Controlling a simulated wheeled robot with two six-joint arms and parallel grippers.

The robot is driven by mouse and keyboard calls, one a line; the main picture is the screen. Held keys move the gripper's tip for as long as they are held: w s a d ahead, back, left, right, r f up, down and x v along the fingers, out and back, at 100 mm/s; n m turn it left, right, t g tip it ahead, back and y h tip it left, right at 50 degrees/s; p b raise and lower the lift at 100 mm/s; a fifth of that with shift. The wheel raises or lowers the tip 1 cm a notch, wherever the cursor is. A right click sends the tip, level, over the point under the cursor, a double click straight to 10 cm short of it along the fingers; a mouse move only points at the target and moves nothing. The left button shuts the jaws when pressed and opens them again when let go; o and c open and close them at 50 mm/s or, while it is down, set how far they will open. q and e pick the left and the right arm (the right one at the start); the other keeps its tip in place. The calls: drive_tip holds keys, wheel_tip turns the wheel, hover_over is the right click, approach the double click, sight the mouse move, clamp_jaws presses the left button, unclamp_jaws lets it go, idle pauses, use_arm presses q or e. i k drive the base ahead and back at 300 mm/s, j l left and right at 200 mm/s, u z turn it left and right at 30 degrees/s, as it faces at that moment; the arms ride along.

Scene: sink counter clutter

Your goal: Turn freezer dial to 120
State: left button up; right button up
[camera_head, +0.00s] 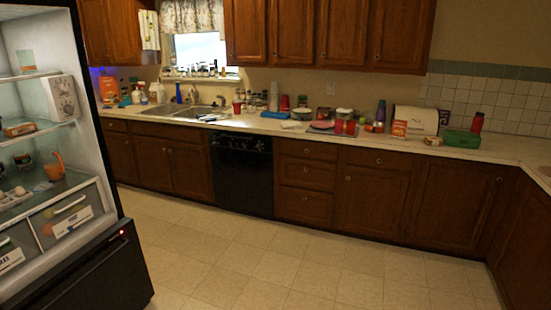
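The fridge (102,190) stands at the left edge of the head view, cut off by the picture's side. Its lit upper compartment shows open, with shelves and drawers. Below it is a black, closed lower drawer front (100,275), which looks like the freezer part. A small red light or knob (123,232) sits near the top right of that front. I cannot tell whether it is the dial, and no numbers can be read. Neither of my grippers is in view.
A long counter (340,133) with a sink (178,110) and much clutter runs along the back wall and turns forward at the right. A black dishwasher (241,175) sits under it. The tiled floor (290,265) between is clear.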

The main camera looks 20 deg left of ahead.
sight(68, 108)
drive_tip(key=i+j+u, duration=0.1)
drive_tip(key=i+u, duration=0.55)
drive_tip(key=u, duration=0.2)
drive_tip(key=i+l+u, duration=0.1)
drive_tip(key=i+u, duration=0.35)
drive_tip(key=i+l+u, duration=0.2)
drive_tip(key=u, duration=0.25)
drive_tip(key=i+l+u, duration=0.1)
drive_tip(key=i+u, duration=0.3)
drive_tip(key=i+l+u, duration=0.15)
drive_tip(key=u, duration=0.25)
drive_tip(key=i+l+u, duration=0.4)
drive_tip(key=l+z, duration=0.15)
drive_tip(key=z, duration=0.85)
